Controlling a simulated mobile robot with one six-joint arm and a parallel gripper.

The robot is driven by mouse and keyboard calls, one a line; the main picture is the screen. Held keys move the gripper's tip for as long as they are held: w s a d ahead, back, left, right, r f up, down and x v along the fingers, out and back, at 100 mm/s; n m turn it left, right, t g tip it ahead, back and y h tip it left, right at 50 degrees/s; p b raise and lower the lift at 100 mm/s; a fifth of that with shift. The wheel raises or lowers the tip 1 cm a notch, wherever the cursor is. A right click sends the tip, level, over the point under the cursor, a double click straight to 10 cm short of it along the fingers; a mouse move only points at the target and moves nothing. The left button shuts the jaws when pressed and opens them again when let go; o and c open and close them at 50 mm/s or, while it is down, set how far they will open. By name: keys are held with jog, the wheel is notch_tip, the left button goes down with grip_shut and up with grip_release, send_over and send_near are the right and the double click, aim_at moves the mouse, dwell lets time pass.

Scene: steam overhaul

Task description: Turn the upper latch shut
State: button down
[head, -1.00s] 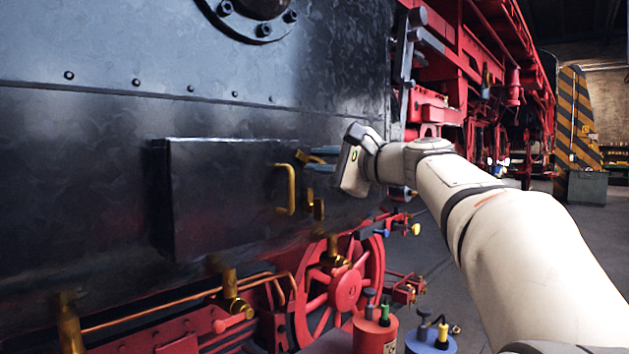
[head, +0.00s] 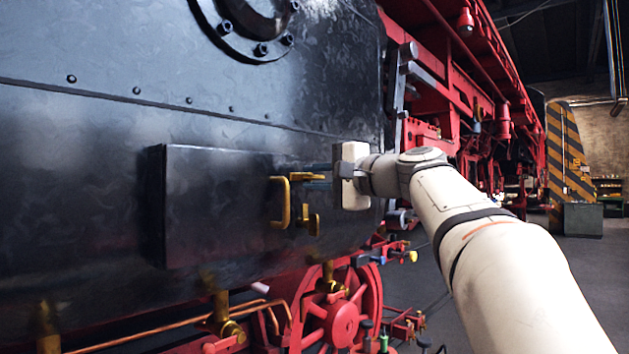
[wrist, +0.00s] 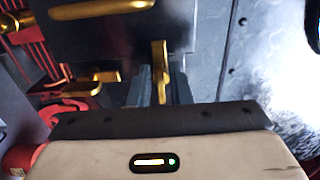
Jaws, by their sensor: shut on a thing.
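The upper latch (head: 300,177) is a small brass bar at the right edge of a dark, flat door (head: 215,205). It lies about level in the head view. My gripper (head: 314,177) is shut on it, with one blue-grey finger above and one below. In the wrist view the latch (wrist: 160,62) stands between the two fingers of my gripper (wrist: 161,88). The lower latch (head: 312,222), also brass, sits below it, apart from my fingers. It also shows at the left in the wrist view (wrist: 92,80).
A brass pull handle (head: 283,203) stands out from the door just left of the latches. Below are copper pipes (head: 150,325), brass fittings and a red spoked wheel (head: 340,320). The floor at the right is open.

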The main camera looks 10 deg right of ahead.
jog(key=shift+f, duration=0.25)
jog(key=c, duration=1.6)
grip_release()
jog(key=shift+r, duration=0.15)
jog(key=shift+o, duration=0.2)
jog(key=shift+s, duration=0.1)
jog(key=v, duration=0.7)
jog(key=shift+s+d+b, duration=0.25)
jog(key=shift+b, duration=0.05)
